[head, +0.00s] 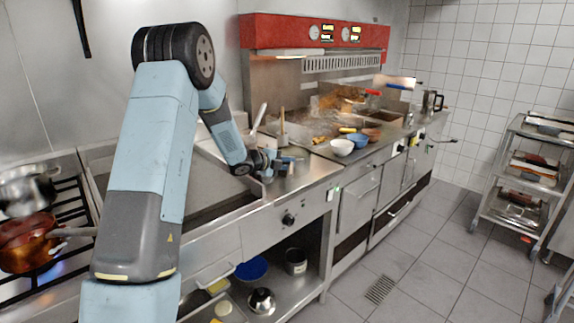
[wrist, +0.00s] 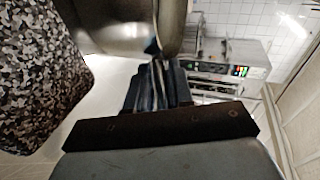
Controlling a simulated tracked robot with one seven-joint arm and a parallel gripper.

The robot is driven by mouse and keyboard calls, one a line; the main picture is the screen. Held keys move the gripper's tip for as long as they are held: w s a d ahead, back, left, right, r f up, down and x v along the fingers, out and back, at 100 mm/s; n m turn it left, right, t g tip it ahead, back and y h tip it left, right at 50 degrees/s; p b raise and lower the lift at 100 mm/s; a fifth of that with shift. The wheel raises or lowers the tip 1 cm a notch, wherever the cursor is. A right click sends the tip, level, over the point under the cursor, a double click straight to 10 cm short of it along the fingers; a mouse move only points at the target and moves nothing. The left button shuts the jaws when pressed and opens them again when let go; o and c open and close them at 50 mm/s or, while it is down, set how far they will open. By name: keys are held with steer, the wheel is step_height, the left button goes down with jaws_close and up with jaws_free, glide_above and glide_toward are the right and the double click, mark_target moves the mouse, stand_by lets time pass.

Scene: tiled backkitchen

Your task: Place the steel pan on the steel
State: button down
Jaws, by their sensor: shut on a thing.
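My gripper (head: 284,164) is over the steel worktop (head: 318,166) beside the griddle, at the end of my bent arm. In the wrist view its fingers (wrist: 157,82) are closed at the edge of a smooth, rounded grey metal thing (wrist: 120,32), which looks like the steel pan. Only part of it shows there, and its full shape is cut off. In the head view the held thing is too small and hidden to make out. I cannot tell whether it touches the worktop.
A steel pot (head: 25,186) and a copper pan (head: 30,243) are on the stove at left. A white bowl (head: 342,147) and blue bowl (head: 357,139) stand on the counter right of my gripper. A speckled dark surface (wrist: 35,70) fills the wrist view's left.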

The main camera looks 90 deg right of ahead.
steer(key=c, duration=1)
jaws_free()
steer(key=shift+r, duration=0.1)
steer(key=shift+w+a+r, duration=0.1)
steer(key=shift+w+a, duration=0.05)
steer(key=shift+w, duration=0.1)
steer(key=v, duration=1.1)
steer(key=shift+a, duration=0.15)
steer(key=shift+w, duration=0.2)
